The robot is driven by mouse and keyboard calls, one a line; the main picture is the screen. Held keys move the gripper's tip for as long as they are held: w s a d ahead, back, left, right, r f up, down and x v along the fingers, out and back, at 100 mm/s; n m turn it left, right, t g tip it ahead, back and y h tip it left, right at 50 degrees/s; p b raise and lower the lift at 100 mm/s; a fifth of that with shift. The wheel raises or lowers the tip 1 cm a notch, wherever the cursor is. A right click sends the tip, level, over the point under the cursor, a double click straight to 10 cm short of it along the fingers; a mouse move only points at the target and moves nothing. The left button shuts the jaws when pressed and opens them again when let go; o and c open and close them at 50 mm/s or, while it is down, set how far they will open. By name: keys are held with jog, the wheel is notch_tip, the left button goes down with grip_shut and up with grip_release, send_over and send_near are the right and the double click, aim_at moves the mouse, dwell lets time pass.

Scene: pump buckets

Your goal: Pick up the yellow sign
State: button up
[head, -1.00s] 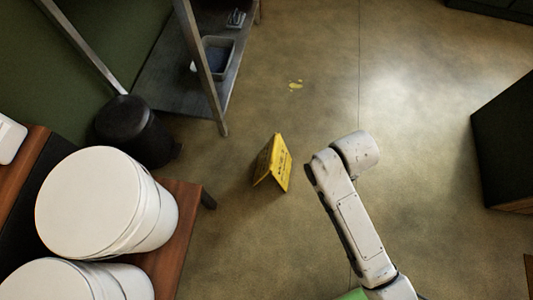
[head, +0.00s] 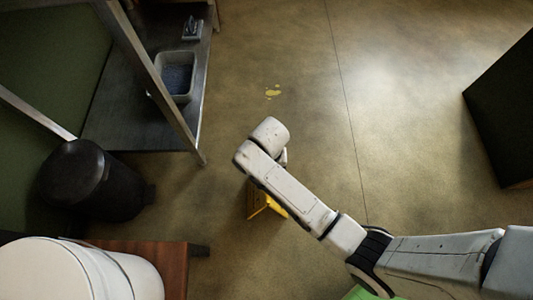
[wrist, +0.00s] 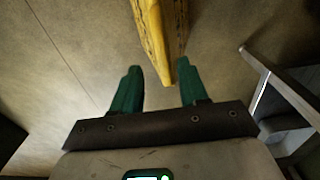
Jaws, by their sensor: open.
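The yellow sign (head: 261,205) is a folded floor sign with dark print, standing on the floor. In the head view my arm covers much of it. In the wrist view the sign (wrist: 162,40) is seen along its folded edge at the top middle, and its near end lies close to the gap between my fingertips. My gripper (wrist: 158,78) has two green fingers spread apart with nothing held between them. I cannot tell from the wrist view how far below the fingers the sign is. In the head view my gripper is hidden beneath my arm.
A metal shelf (head: 128,128) with a grey tub (head: 176,75) stands at the upper left. A black bin (head: 85,180) is beside it. White buckets (head: 75,275) stand on a wooden bench (head: 172,268) at lower left. A dark cabinet (head: 505,110) is at right. Yellow spots (head: 273,92) mark open floor.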

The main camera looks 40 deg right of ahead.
jog(key=shift+w+a+f+b, duration=0.1)
jog(key=shift+f+b, duration=0.7)
jog(key=shift+f, duration=0.75)
jog(key=shift+a+f+b, duration=0.1)
jog(key=shift+f+b, duration=0.7)
jog(key=shift+f, duration=0.7)
grip_shut()
jog(key=shift+r, duration=0.1)
